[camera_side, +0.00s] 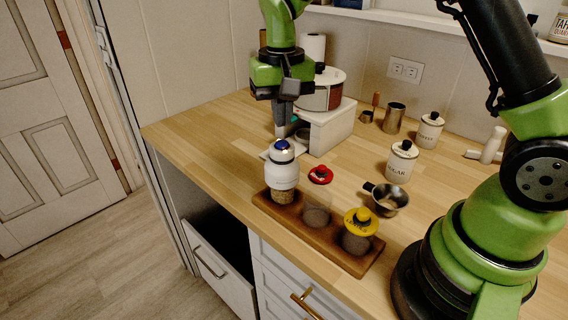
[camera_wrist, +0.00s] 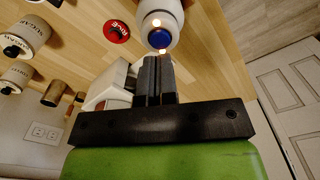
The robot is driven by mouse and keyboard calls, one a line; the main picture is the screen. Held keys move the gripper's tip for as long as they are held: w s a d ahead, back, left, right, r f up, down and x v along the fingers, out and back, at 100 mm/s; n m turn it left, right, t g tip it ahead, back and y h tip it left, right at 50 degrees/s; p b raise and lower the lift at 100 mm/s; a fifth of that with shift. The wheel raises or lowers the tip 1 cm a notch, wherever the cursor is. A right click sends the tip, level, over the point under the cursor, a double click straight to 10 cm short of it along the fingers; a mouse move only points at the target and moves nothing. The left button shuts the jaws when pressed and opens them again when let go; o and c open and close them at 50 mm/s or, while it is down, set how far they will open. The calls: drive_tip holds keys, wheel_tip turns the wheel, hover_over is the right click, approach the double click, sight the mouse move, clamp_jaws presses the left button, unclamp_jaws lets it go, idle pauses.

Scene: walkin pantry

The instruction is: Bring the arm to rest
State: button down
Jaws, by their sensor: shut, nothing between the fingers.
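My gripper (camera_side: 282,116) is shut and empty. In the side view it points down, and its fingertips show just above and behind a white cylinder with a blue knob (camera_side: 281,166). In the wrist view the shut fingers (camera_wrist: 157,72) point toward that same white cylinder (camera_wrist: 163,16). I cannot tell whether they touch its top. The cylinder sits on a jar with brown contents (camera_side: 282,196) at the left end of a dark wooden tray (camera_side: 268,205).
The tray also holds a clear jar (camera_side: 316,214) and a yellow-lidded jar (camera_side: 357,232). A red lid (camera_side: 320,174) lies behind it, near a small pan (camera_side: 390,199). A white appliance (camera_side: 328,127) with a pot stands behind my gripper. Canisters (camera_side: 401,162) stand right. A drawer (camera_side: 215,265) is open below.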

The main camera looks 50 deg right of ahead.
drive_tip(key=s+r+n+t+y, duration=0.1)
drive_tip(key=s+r+t, duration=0.2)
drive_tip(key=s+r, duration=0.3)
drive_tip(key=s+a+r+n+t+y, duration=0.1)
drive_tip(key=s+r+t, duration=0.3)
drive_tip(key=s, duration=1)
wheel_tip(320, 180, up, 3)
drive_tip(key=shift+a+f, duration=0.15)
